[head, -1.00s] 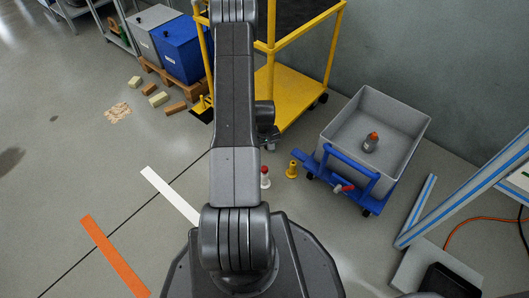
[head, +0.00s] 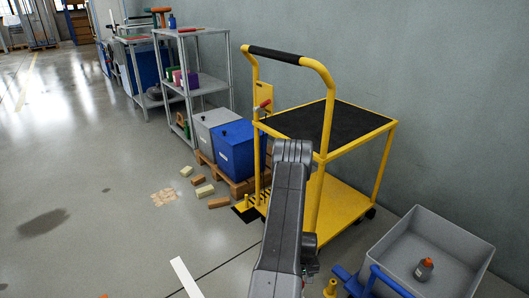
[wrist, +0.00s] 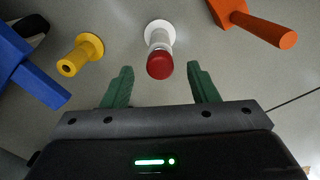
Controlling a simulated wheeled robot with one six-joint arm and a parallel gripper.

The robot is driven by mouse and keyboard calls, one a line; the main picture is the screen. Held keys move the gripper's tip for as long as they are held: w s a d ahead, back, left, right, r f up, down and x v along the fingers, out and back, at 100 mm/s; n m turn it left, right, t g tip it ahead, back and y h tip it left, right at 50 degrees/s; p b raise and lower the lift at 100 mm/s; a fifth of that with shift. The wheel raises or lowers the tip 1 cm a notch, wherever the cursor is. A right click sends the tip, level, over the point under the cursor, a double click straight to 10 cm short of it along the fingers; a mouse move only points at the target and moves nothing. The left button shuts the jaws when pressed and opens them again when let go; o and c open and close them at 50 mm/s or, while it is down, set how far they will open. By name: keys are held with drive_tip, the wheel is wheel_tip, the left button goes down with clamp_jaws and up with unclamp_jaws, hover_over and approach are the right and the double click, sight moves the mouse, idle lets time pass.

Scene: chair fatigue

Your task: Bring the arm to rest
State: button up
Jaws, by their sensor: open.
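My arm (head: 283,215) stands in the lower middle of the head view, in front of the yellow cart; its gripper end is not clear there. In the wrist view my gripper (wrist: 161,85) has its two green fingers wide apart. Nothing is between the fingertips. A white piece with a red top (wrist: 159,62) stands on the floor just beyond the gap, with no visible contact with the fingers.
A yellow flanged piece (wrist: 80,55), a blue part (wrist: 27,68) and an orange part (wrist: 255,22) surround the gripper. The yellow cart (head: 345,200) and grey bin (head: 470,248) holding a bottle (head: 424,269) stand right. Blocks (head: 205,190) lie left; open floor is further left.

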wheel_tip(320, 180, down, 4)
drive_tip(key=shift+r+b, duration=0.25)
drive_tip(key=shift+b, duration=0.25)
drive_tip(key=shift+r, duration=0.45)
drive_tip(key=shift+r+p, duration=0.15)
drive_tip(key=shift+p, duration=0.2)
wheel_tip(320, 180, up, 14)
drive_tip(key=f+p, duration=0.1)
drive_tip(key=p, duration=0.4)
wheel_tip(320, 180, down, 14)
drive_tip(key=b, duration=0.6)
drive_tip(key=shift+f, duration=0.1)
wheel_tip(320, 180, up, 6)
drive_tip(key=shift+f+p, duration=0.1)
drive_tip(key=shift+p, duration=0.3)
drive_tip(key=shift+a, duration=0.1)
